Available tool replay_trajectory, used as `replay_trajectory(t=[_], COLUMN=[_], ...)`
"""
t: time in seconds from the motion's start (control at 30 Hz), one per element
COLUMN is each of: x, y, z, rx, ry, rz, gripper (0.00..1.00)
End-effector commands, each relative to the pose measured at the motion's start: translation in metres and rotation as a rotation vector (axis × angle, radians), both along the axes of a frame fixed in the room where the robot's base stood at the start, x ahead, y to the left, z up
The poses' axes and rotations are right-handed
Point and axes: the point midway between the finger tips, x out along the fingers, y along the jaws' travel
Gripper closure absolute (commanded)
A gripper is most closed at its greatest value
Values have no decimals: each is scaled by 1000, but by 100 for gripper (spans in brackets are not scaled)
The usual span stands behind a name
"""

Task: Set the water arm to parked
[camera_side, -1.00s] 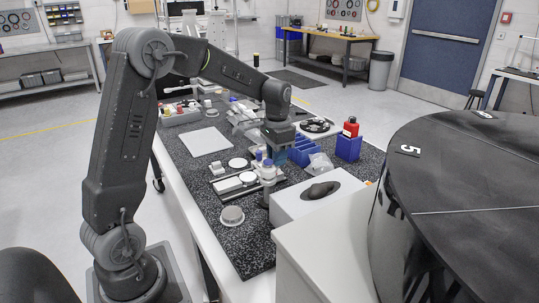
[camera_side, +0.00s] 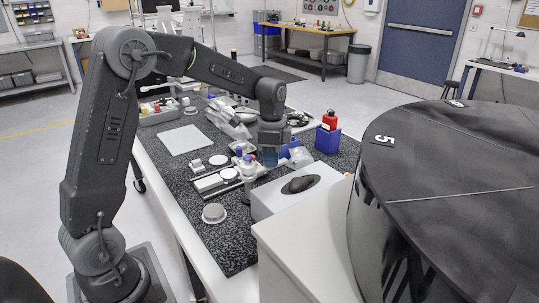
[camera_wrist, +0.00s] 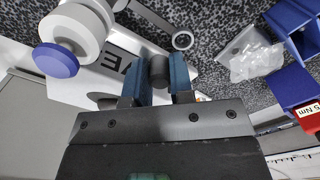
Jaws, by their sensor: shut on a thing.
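My gripper (camera_side: 268,158) is low over the bench, just behind the white box. In the wrist view my gripper (camera_wrist: 158,72) has its two blue fingers shut on a dark grey cylindrical knob (camera_wrist: 158,69). The part under the knob is mostly hidden, so I cannot tell how it joins the water arm. A white round fitting with a blue cap (camera_wrist: 56,60) is left of the fingers. It also shows in the side view as a blue-capped white fitting (camera_side: 247,166). A lettered pale plate (camera_wrist: 118,62) lies below it, its wording partly covered.
A white box with a dark oval top (camera_side: 300,185) stands close in front of my gripper. Blue bins (camera_wrist: 292,88) and a clear bag (camera_wrist: 250,55) are to the right in the wrist view. A large black round table (camera_side: 450,170) fills the right.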

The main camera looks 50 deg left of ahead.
Motion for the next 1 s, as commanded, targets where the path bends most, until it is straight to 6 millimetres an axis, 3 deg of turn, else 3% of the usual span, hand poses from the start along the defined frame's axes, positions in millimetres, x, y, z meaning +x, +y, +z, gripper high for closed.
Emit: replay_trajectory(t=[0.53,0.57,0.6,0.8,1.0], x=[1,1,1,0,0], y=[-3,-3,-3,-2,-2], z=[1,2,1,1,0], rx=[-1,-1,-1,-1,0], ry=[-5,-5,-5,-2,-1], rz=[-24,-24,-24,-22,-21], gripper=[100,76,72,53,53])
